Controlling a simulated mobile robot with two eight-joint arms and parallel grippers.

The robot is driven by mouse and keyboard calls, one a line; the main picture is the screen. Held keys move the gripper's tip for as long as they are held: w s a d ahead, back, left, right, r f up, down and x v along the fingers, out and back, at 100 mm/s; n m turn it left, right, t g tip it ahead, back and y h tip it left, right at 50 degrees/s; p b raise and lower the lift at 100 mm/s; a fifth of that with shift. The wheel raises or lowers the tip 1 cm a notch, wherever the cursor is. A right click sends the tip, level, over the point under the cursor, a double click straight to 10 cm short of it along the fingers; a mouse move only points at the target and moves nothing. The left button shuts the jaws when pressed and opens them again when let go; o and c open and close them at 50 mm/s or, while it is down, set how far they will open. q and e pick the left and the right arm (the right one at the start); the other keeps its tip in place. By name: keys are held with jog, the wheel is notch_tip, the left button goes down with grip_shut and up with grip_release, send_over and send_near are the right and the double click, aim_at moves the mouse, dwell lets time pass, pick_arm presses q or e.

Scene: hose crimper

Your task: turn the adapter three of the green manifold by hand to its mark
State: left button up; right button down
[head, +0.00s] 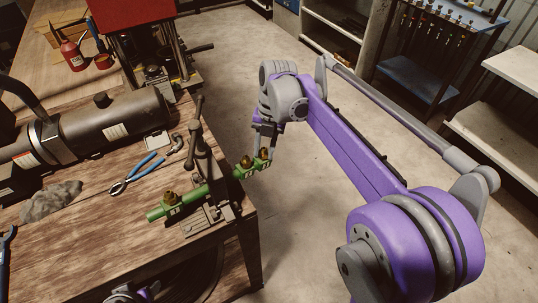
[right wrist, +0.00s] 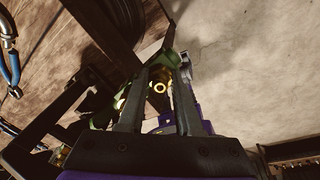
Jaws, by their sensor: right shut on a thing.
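The green manifold (head: 190,200) is clamped in a grey vise (head: 207,160) at the table's right corner, and one end sticks out past the edge. One brass adapter (head: 171,198) stands near its left end; two more, one (head: 246,162) and another (head: 263,154), stand on the overhanging end. My right gripper (head: 265,148) is at that end, shut on the outermost brass adapter. In the right wrist view a brass ring (right wrist: 159,87) shows between the fingers, with green manifold parts (right wrist: 167,59) beyond. I cannot make out the mark.
Blue-handled pliers (head: 138,172), a grey rag (head: 50,201) and a dark cylinder (head: 100,128) lie on the wooden table (head: 95,250). A red press (head: 135,20) stands behind. Open floor lies right of the table; shelves and a blue rack (head: 425,80) are further back.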

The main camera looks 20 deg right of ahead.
jog(key=c, duration=0.7)
grip_release()
jog(key=shift+c, duration=0.2)
jog(key=shift+w+d+r+p, duration=0.1)
jog(key=shift+d+r+p, duration=0.1)
jog(key=shift+r+p, duration=0.85)
jog(key=shift+w+d+r+p, duration=0.15)
jog(key=shift+r+p, duration=0.25)
jog(key=shift+r, duration=1.1)
pick_arm(q)
jog(key=r, duration=0.1)
jog(key=w+r, duration=0.1)
jog(key=r, duration=0.2)
jog(key=shift+w, duration=0.35)
pick_arm(e)
jog(key=shift+s, duration=0.1)
jog(key=shift+f, duration=0.1)
pick_arm(q)
jog(key=shift+s, duration=0.1)
pick_arm(e)
jog(key=shift+s, duration=0.1)
